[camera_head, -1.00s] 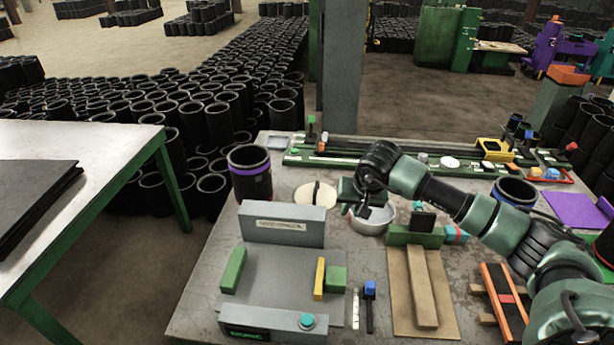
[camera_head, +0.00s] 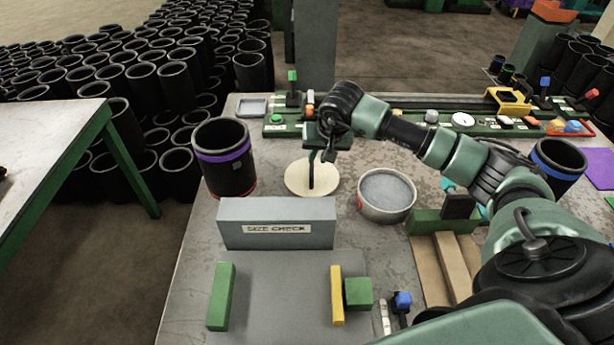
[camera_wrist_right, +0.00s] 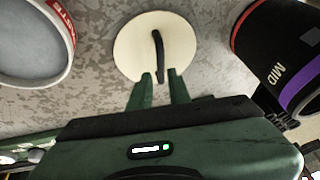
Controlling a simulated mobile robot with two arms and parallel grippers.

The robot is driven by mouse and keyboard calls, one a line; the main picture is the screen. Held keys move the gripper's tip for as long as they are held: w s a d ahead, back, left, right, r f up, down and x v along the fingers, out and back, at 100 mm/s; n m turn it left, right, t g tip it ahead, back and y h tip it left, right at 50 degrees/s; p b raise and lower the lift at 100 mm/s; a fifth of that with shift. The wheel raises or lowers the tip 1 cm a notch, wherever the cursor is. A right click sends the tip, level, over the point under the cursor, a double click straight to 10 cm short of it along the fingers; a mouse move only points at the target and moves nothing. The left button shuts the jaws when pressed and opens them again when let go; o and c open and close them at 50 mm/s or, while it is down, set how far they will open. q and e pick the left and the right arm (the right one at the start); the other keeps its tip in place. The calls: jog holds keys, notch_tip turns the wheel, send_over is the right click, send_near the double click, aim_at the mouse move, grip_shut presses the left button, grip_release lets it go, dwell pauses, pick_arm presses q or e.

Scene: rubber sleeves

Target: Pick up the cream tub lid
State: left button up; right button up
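The cream tub lid (camera_head: 298,178) is a flat round disc with a dark upright handle, lying on the grey table behind the size check block. It also shows in the right wrist view (camera_wrist_right: 133,60), its black handle (camera_wrist_right: 158,52) standing near the middle. My right gripper (camera_head: 318,170) is over the lid, by the handle. In the right wrist view its two green fingertips (camera_wrist_right: 160,78) are apart, with a gap between them, at the near end of the handle. Whether they touch the lid cannot be told. The open round tub (camera_head: 386,192) with grey contents stands to the right. My left gripper is not in view.
A black sleeve with a purple band (camera_head: 224,160) stands close to the lid's left. The grey size check block (camera_head: 277,235) stands in front. A green rail fixture (camera_head: 285,126) runs behind, and a blue-banded sleeve (camera_head: 556,168) stands at the right.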

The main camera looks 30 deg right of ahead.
aim_at(312, 166)
jog(key=x, duration=0.4)
jog(key=shift+w, duration=0.3)
jog(key=shift+w+f, duration=0.1)
jog(key=shift+f, duration=0.15)
jog(key=p+x, duration=0.2)
jog(key=x, duration=0.2)
jog(key=shift+w+d+f, duration=0.15)
jog(key=shift+d+f, duration=0.05)
jog(key=shift+f, duration=0.15)
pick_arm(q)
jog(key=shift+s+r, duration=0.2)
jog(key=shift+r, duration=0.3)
pick_arm(e)
grip_shut()
